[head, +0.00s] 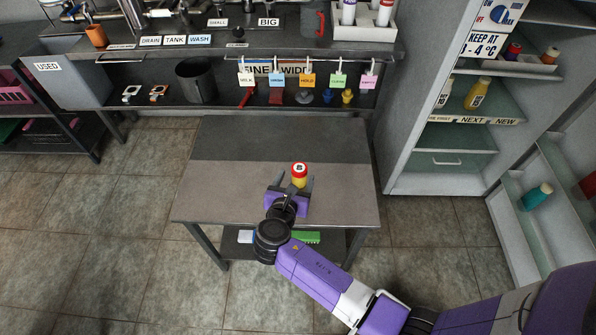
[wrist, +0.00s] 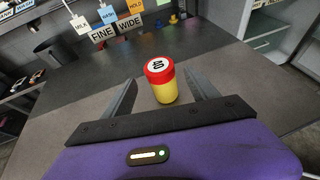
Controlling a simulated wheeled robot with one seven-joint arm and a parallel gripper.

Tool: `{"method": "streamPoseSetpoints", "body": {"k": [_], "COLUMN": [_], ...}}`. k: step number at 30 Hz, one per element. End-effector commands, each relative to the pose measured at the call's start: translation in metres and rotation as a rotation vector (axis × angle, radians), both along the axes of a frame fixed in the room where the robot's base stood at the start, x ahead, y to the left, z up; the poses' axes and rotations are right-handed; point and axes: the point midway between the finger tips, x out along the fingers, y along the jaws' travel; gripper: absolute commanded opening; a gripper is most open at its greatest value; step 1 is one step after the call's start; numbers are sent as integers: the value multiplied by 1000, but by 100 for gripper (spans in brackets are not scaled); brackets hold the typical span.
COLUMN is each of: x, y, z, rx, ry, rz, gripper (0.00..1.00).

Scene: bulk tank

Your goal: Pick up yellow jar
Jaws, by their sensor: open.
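The yellow jar (head: 299,181) stands upright on the grey table (head: 220,190) in the middle of the room. It has a red lid with a round white label and a dark mark; it also shows in the wrist view (wrist: 164,88). My gripper (head: 290,185) is open, low over the table on the near side of the jar. In the wrist view the two fingers (wrist: 161,96) lie left and right of the jar, with a gap on each side. The jar's near base is in plain view between them.
The table is otherwise bare. Behind it stands a counter with a shelf holding a dark pot (head: 196,80) and hanging colored tags (head: 308,80). An open fridge (head: 470,100) with bottles is at the right, its door (head: 525,215) swung outward. A dark rack (head: 50,120) is at the left.

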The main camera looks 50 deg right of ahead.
Motion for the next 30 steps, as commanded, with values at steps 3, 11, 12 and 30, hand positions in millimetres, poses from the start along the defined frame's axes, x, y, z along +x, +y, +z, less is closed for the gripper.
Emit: {"method": "streamPoseSetpoints", "body": {"k": [3,11,12,30], "x": [4,15,17,31], "y": [-10,-33,-38,-64], "z": [-4,-15,-17,-30], "rx": [-7,-5,-6,-5], "ry": [7,5,4,5], "rz": [-5,-5,-5,-2], "gripper": [68,68,68,54]}}
